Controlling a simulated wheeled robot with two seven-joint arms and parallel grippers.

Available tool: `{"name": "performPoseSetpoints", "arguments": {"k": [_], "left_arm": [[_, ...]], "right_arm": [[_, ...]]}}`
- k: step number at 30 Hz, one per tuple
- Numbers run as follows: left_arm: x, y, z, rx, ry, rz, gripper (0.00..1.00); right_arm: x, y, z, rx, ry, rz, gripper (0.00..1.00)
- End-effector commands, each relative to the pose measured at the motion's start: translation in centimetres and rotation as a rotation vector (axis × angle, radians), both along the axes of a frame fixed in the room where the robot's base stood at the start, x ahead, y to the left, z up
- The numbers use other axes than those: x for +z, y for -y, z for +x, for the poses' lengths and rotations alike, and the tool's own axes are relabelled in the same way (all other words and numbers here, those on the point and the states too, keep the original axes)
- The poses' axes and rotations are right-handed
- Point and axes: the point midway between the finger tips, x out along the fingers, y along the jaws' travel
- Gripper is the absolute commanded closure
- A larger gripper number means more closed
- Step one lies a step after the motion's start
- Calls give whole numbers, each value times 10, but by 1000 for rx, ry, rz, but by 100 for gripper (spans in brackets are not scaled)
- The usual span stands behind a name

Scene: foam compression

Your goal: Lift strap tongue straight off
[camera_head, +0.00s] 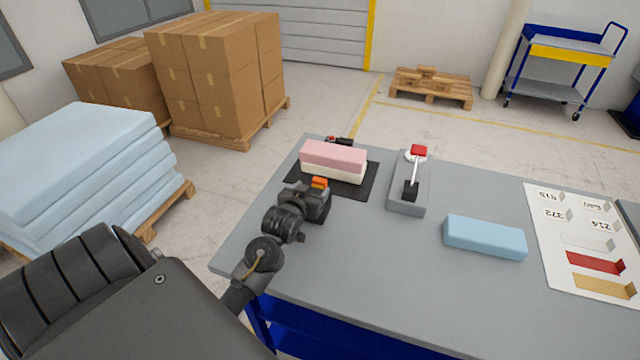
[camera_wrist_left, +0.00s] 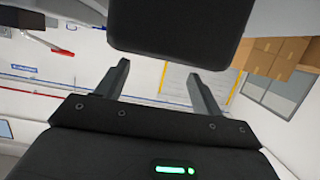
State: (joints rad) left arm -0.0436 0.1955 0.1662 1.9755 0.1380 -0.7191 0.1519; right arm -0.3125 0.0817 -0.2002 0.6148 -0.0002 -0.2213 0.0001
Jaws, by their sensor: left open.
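An orange piece (camera_head: 320,183), which looks like the strap tongue, shows at the front edge of the black mat (camera_head: 369,181). A foam block (camera_head: 333,160), pink above and cream below, lies on that mat just behind it. My left gripper (camera_head: 318,191) is at the orange piece, in front of the block. It hides part of the orange piece, and I cannot tell whether they touch. In the left wrist view its two fingers (camera_wrist_left: 158,72) stand apart with nothing seen gripped between them. A dark blocky shape fills the top of that view. My right gripper is not in view.
A grey stand with a red-topped lever (camera_head: 408,200) is right of the mat. A blue foam block (camera_head: 484,238) lies farther right, beside a white board (camera_head: 575,215) with coloured pieces. A small black-and-red item (camera_head: 340,141) sits behind the foam. The table's front middle is clear.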

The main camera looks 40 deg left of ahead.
Motion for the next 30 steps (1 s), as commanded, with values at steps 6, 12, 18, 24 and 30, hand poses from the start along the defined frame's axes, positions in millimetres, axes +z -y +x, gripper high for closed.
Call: {"name": "performPoseSetpoints", "arguments": {"k": [6,12,18,24,30], "left_arm": [[-3,-3,7,1,1,0,33],[-3,-9,23,2,-2,-1,33],[-12,-17,47,2,-1,0,33],[-17,-19,54,1,0,0,33],[-17,-19,54,1,0,0,39]], "right_arm": [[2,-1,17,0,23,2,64],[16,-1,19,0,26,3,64],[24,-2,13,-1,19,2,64],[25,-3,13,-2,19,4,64],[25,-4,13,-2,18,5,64]]}}
